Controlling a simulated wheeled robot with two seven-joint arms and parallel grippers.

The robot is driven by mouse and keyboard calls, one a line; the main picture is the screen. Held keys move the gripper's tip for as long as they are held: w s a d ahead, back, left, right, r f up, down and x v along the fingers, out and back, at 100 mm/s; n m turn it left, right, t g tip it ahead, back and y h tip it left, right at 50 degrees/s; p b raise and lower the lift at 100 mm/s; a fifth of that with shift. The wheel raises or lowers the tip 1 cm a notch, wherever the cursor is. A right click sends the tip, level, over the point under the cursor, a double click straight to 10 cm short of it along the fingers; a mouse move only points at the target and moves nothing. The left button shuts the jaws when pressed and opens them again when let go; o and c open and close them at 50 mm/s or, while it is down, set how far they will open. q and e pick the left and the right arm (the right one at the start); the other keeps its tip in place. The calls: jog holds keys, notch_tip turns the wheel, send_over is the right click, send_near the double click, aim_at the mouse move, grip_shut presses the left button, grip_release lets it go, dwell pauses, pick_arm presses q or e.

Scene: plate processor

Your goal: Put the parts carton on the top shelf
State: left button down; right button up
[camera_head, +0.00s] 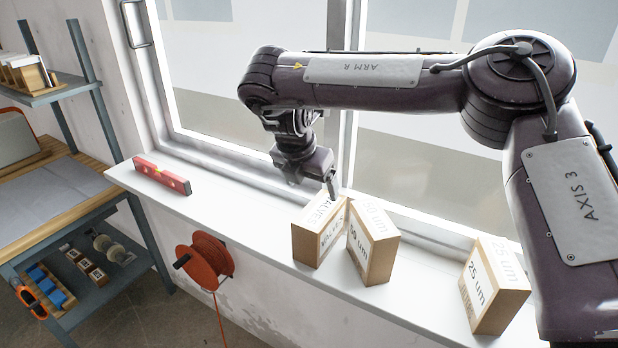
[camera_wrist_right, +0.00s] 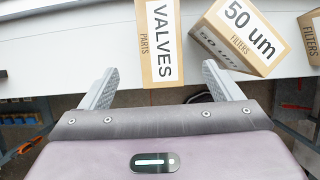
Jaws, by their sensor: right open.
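The parts carton (camera_head: 320,232), a white and brown box lettered VALVES, stands upright on the white windowsill. It also shows in the right wrist view (camera_wrist_right: 160,40), where PARTS is readable too. My right gripper (camera_head: 328,188) is above the carton in the head view. In the wrist view its two fingers (camera_wrist_right: 160,76) are spread apart, with the carton's end ahead of and between them and nothing held. The top shelf (camera_head: 72,88) is on the rack at the far left and holds a row of wooden and white items. My left gripper is not seen.
A 50 um filter carton (camera_head: 372,245) stands close beside the parts carton, and a 25 um carton (camera_head: 494,290) stands farther right. A red level (camera_head: 161,176) lies on the sill's left end. An orange reel (camera_head: 205,262) hangs below the sill. The workbench (camera_head: 60,190) stands left.

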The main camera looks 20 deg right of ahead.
jog(key=shift+s+a+r, duration=0.15)
jog(key=shift+a+r, duration=0.05)
jog(key=shift+r, duration=0.45)
